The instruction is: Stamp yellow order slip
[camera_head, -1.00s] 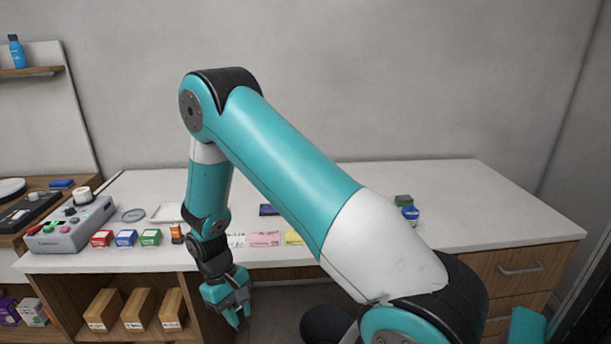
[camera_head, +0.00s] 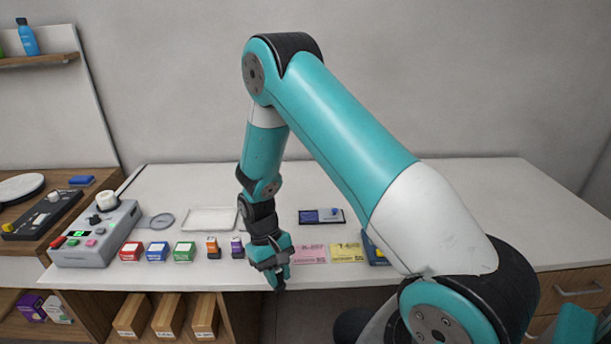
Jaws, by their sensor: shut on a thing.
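The yellow order slip (camera_head: 347,253) lies flat on the white counter near its front edge. A pink slip (camera_head: 309,254) lies just left of it. My gripper (camera_head: 277,281) points down at the counter's front edge, left of the pink slip and apart from the yellow one. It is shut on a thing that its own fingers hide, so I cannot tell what. A dark blue pad (camera_head: 322,217) with a small blue item on it lies behind the slips. A dark blue object (camera_head: 374,252) to the right of the yellow slip is partly hidden by my arm.
Red (camera_head: 131,251), blue (camera_head: 157,251) and green (camera_head: 184,251) boxes stand along the front left. Orange (camera_head: 212,247) and purple (camera_head: 237,247) small boxes stand beside them. A grey device (camera_head: 95,235) is at far left. A white tray (camera_head: 210,219) lies behind.

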